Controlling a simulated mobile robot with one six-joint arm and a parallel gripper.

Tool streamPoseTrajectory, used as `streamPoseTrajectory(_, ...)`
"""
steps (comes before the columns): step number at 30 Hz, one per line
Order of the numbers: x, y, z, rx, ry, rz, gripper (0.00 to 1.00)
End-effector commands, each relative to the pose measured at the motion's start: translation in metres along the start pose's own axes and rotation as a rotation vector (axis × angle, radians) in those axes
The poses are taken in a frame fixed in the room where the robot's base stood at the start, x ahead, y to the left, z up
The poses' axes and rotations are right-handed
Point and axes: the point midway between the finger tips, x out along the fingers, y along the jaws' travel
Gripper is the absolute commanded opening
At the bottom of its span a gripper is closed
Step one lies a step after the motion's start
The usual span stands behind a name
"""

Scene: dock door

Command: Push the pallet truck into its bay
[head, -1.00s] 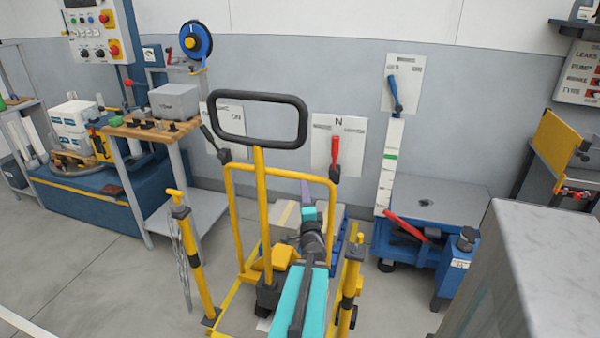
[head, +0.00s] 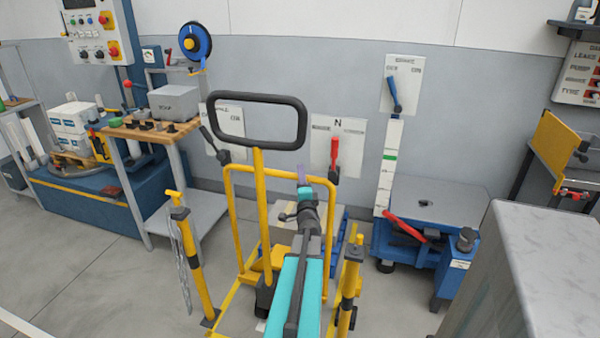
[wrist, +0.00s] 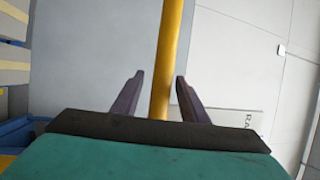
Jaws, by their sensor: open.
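The yellow pallet truck (head: 259,205) stands in the middle of the head view, with a black loop handle above a yellow hoop frame. My gripper (head: 303,176) is at the frame's top crossbar, right of the handle shaft. In the wrist view its two dark purple fingers (wrist: 157,97) are open, one on each side of a yellow bar (wrist: 166,60), which looks like that crossbar. Whether they touch it I cannot tell. My teal arm hides part of the truck's lower right side. The bay's outline cannot be told clearly.
Yellow posts stand left (head: 195,262) and right (head: 350,282) of the truck, the left one with a chain. A workbench (head: 150,130) is at left, a blue lift table (head: 440,205) at right, a grey cabinet (head: 545,260) at front right. Open floor lies at front left.

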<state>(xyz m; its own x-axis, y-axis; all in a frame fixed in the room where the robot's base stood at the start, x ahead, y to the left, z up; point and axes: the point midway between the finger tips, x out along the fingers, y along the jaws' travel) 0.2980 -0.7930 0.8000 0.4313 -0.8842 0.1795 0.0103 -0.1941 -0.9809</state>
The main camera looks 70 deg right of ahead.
Motion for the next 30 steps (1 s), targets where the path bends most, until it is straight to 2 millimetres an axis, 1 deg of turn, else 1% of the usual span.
streamPoseTrajectory(1,0.007,0.000,0.000,0.000,0.000,-0.001,0.40)
streamPoseTrajectory(3,0.013,0.000,0.000,0.000,-0.001,-0.001,0.40)
streamPoseTrajectory(9,0.026,0.000,0.001,0.000,-0.001,-0.002,0.40)
streamPoseTrajectory(14,0.030,-0.001,0.001,0.000,-0.001,-0.001,0.40)
streamPoseTrajectory(23,0.030,-0.001,0.002,0.000,-0.002,-0.001,0.40)
streamPoseTrajectory(26,0.030,-0.001,0.002,0.000,-0.002,-0.001,0.25)
streamPoseTrajectory(30,0.030,-0.001,0.002,0.000,-0.002,-0.001,0.01)
